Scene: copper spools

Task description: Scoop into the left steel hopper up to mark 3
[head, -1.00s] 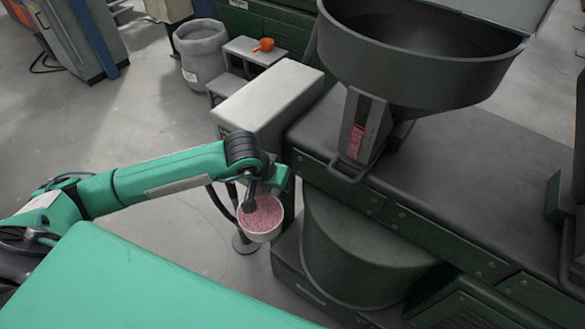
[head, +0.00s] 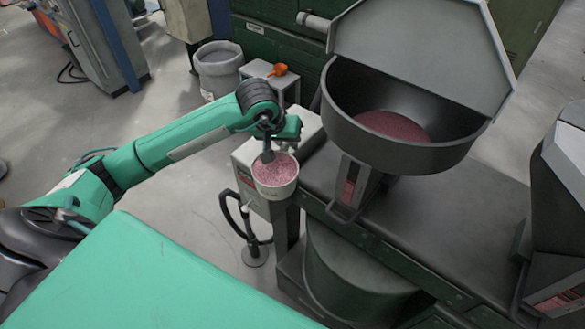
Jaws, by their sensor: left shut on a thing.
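The left steel hopper (head: 345,130) is a wide dark grey funnel with its lid (head: 425,50) raised. Pink granules (head: 392,125) lie in its bottom. Its sight window (head: 350,190) shows pink in part of the strip; the mark numbers are too small to read. My left gripper (head: 268,153) is shut on a white scoop (head: 275,190), a cup-like vessel filled with pink granules. The scoop is upright, to the left of the hopper and lower than its rim in the picture. My right gripper is not in view.
A second hopper (head: 560,250) with a pink-showing window stands at the right edge. An orange scoop (head: 278,70) lies on a small grey stand (head: 256,68) beside a grey bin (head: 218,70). The dark machine top (head: 430,215) lies under the hopper.

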